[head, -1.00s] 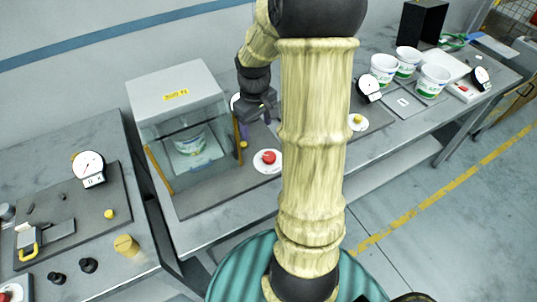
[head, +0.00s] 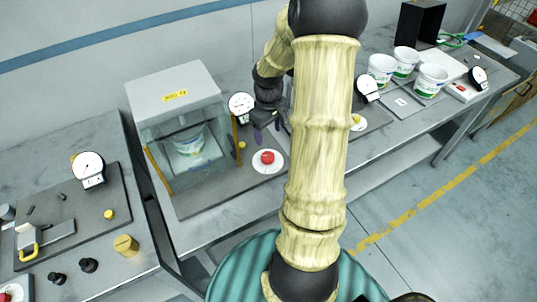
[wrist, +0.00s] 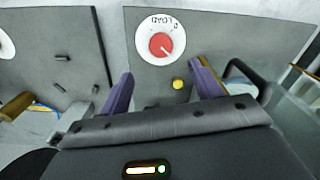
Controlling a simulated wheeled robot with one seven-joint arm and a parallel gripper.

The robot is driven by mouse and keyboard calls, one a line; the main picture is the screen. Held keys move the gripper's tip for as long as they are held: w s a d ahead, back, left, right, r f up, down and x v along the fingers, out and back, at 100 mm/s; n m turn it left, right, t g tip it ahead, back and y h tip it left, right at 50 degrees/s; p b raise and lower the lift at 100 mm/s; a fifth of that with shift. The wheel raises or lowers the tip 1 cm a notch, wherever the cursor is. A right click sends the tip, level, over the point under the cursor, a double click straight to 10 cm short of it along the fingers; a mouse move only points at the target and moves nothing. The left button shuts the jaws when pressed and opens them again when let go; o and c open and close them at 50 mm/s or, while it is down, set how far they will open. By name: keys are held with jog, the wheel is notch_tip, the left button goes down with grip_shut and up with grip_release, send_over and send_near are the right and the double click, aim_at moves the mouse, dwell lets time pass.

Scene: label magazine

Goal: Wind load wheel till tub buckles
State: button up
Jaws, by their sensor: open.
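A white tub with a green and blue label (head: 188,142) stands upright inside a clear-fronted test box (head: 172,97). It shows no clear dent from here. A red knob on a white disc (head: 267,157), likely the load wheel, sits on the grey plate right of the box. It shows in the wrist view too (wrist: 160,44), with lettering on its disc. My gripper (head: 267,130) is open and empty behind and above the knob. In the wrist view its purple fingers (wrist: 162,68) are spread, with the red knob beyond them, untouched.
A dial gauge (head: 241,104) stands beside the box. A small yellow button (head: 242,145) lies near it and shows between my fingers (wrist: 179,84). A black loop handle (wrist: 246,76) is close to the right finger. Several tubs (head: 431,80) stand farther right.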

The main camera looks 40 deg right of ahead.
aim_at(268, 156)
notch_tip(268, 156, down, 12)
jog(key=shift+w+f+p, duration=0.1)
jog(key=shift+f+p, duration=0.15)
jog(key=shift+p, duration=0.4)
jog(key=c, duration=1)
